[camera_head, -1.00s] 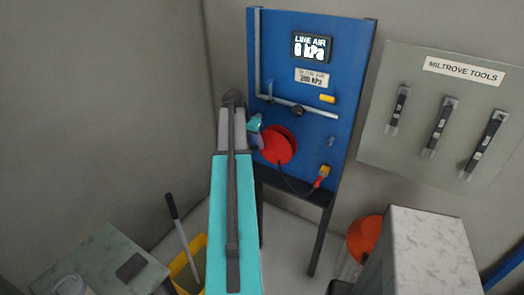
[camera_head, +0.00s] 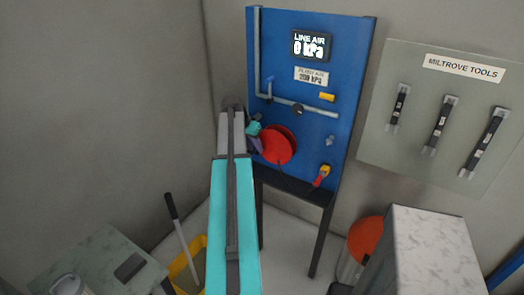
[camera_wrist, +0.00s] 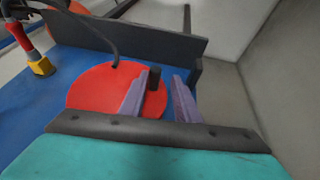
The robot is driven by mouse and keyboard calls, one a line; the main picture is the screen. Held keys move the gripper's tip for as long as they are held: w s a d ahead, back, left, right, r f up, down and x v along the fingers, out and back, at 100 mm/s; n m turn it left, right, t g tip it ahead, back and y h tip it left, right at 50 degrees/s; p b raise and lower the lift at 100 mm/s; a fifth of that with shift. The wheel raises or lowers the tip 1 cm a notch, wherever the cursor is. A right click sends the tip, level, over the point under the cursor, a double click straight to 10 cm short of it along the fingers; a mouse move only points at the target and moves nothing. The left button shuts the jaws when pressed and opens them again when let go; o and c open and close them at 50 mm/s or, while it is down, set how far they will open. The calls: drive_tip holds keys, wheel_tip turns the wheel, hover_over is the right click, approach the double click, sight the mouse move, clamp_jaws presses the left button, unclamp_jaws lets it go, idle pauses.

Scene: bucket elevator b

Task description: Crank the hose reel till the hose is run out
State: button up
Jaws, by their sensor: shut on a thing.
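The hose reel is a round red disc (camera_head: 277,145) on the blue panel; it also shows in the wrist view (camera_wrist: 95,88). Its crank handle, a short dark peg (camera_wrist: 154,92), stands between the purple fingers of my gripper (camera_wrist: 163,78), which is shut on it. In the head view my gripper (camera_head: 257,142) is at the reel's left edge, partly hidden by my arm. The black hose (camera_wrist: 113,45) leaves the reel and loops away over the dark ledge. A red hose end (camera_head: 321,180) sits at a yellow fitting (camera_head: 325,170) on the panel's lower right.
The display (camera_head: 310,46) reads LINE AIR 0 kPa. A tool board (camera_head: 440,110) hangs right; a grey cabinet (camera_head: 430,245) stands below.

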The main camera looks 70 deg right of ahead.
drive_tip(key=shift+o, duration=0.5)
drive_tip(key=shift+w+f, duration=0.2)
drive_tip(key=shift+w, duration=0.35)
drive_tip(key=shift+o, duration=0.8)
drive_tip(key=shift+s+f+b, duration=0.15)
drive_tip(key=shift+f+b, duration=0.6)
drive_tip(key=shift+f, duration=0.75)
drive_tip(key=shift+c, duration=0.3)
drive_tip(key=shift+s+a+f+b, duration=0.1)
drive_tip(key=shift+s+f+b, duration=0.25)
drive_tip(key=shift+f, duration=0.25)
drive_tip(key=shift+s+a+f+b, duration=0.1)
drive_tip(key=shift+s+f+b, duration=0.15)
drive_tip(key=shift+f, duration=0.3)
drive_tip(key=shift+c, duration=2)
drive_tip(key=shift+c, duration=0.2)
